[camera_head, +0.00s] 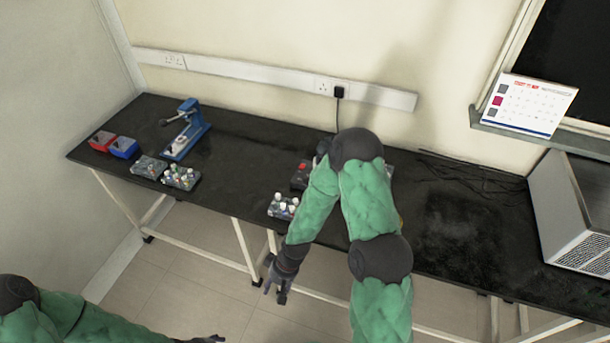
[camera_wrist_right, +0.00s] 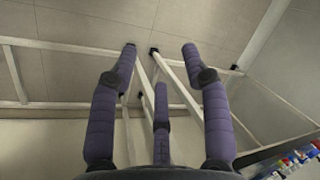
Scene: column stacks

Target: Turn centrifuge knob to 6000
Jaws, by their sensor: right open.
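My right gripper (camera_head: 275,284) hangs in front of the bench edge, pointing down, with nothing in it. In the right wrist view its fingers (camera_wrist_right: 160,52) are spread apart over the floor and table legs. A dark device with a red part (camera_head: 301,174) is on the bench, mostly hidden behind my right arm; I cannot tell whether it is the centrifuge. No knob or scale can be read. My left gripper (camera_head: 205,339) shows only partly at the bottom edge, away from the bench.
A rack of white-capped tubes (camera_head: 283,206) sits at the bench's front edge. At left are a blue stand (camera_head: 186,130), red (camera_head: 101,141) and blue (camera_head: 124,147) boxes, and two more racks (camera_head: 181,177). A grey box (camera_head: 575,210) stands at right. Bench space before it is clear.

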